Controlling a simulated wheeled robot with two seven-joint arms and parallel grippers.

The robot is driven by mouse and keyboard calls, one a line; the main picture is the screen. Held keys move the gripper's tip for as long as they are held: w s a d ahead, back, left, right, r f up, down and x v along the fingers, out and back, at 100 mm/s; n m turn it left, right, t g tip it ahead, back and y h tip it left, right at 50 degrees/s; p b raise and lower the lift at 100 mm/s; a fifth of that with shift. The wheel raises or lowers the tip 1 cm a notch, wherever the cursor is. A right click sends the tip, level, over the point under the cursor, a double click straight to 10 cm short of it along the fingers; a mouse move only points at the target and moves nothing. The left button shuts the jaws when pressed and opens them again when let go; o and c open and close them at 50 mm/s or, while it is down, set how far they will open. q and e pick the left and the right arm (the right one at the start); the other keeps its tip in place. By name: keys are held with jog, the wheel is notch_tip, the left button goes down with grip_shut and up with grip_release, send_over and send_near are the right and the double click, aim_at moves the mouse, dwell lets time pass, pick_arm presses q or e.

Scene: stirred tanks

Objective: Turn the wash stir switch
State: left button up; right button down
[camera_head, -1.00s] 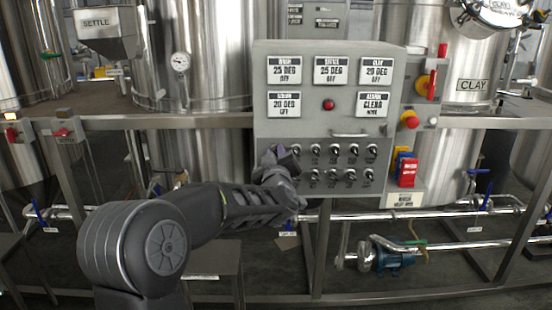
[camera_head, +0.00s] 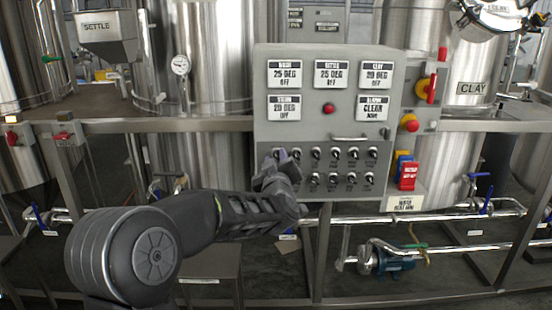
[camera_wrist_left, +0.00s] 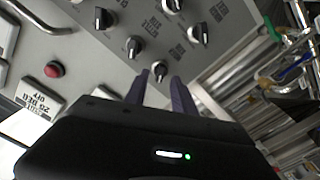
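The grey control panel (camera_head: 262,130) stands upright with two rows of small black switches with pale pointers below its displays. My left gripper (camera_head: 276,157) is at the left end of these rows and hides the leftmost switches in the head view. In the left wrist view, my left gripper (camera_wrist_left: 160,76) has its two fingers apart, with a black switch (camera_wrist_left: 160,70) at the gap between the fingertips. I cannot tell whether the fingers touch it. My right gripper is not in view.
The panel has a red round button (camera_head: 328,108) and a horizontal handle (camera_head: 349,138). Red and yellow emergency and rotary controls (camera_head: 410,122) are on its right side. A steel frame rail (camera_head: 200,123) runs across, with steel tanks (camera_head: 215,60) behind.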

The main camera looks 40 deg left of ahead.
pick_arm(q)
jog(key=v, duration=0.6)
jog(key=shift+s+d, duration=0.1)
dwell(0.3)
